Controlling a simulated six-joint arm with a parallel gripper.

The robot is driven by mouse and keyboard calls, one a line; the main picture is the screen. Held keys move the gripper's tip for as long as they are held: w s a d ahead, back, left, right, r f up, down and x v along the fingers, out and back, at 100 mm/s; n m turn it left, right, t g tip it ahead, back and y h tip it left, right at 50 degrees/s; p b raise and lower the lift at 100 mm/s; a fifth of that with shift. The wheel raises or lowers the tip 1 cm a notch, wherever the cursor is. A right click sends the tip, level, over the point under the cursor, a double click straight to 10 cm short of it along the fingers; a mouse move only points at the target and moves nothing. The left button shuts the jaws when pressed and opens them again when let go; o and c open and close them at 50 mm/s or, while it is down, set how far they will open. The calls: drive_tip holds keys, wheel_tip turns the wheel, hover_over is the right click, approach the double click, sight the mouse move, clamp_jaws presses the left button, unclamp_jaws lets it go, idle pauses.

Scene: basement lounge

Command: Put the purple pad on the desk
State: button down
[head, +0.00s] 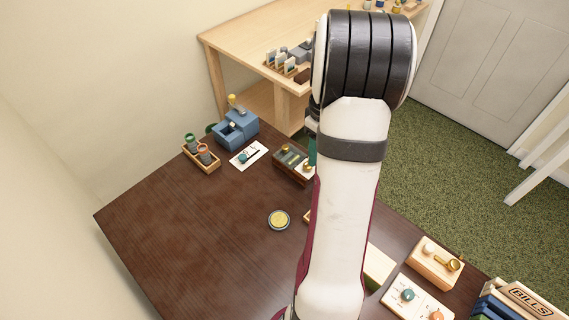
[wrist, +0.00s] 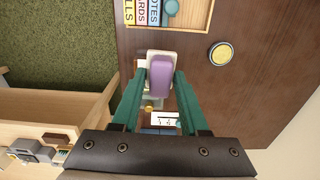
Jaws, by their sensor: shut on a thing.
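My gripper (wrist: 161,82) has teal fingers and is shut on the purple pad (wrist: 161,72), a rounded block with a pale piece at its far end. The pad is hidden behind my arm in the head view, where only a teal bit of the gripper shows. The desk (head: 190,230) is a dark brown wooden top; it also shows in the wrist view (wrist: 265,90). The pad appears in front of the desk's edge area in the wrist view; I cannot tell its height or whether it touches anything.
A yellow round disc (head: 279,220) lies on the desk. A blue holder (head: 236,130), a wooden rack with jars (head: 201,157), a white card (head: 249,155) and a dark box (head: 290,165) stand at the back. A light wooden table (head: 250,35) is beyond. The left front desk is clear.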

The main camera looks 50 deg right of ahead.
drive_tip(key=w+a+f, duration=0.2)
drive_tip(key=a, duration=0.2)
hover_over(262, 184)
drive_tip(key=f, duration=0.6)
drive_tip(key=shift+s+f, duration=0.2)
drive_tip(key=shift+f, duration=0.05)
drive_tip(key=shift+w+f, duration=0.15)
drive_tip(key=shift+f, duration=0.9)
drive_tip(key=shift+w+f, duration=0.1)
drive_tip(key=shift+f, duration=0.95)
drive_tip(key=shift+f, duration=0.1)
drive_tip(key=shift+c, duration=2.1)
unclamp_jaws()
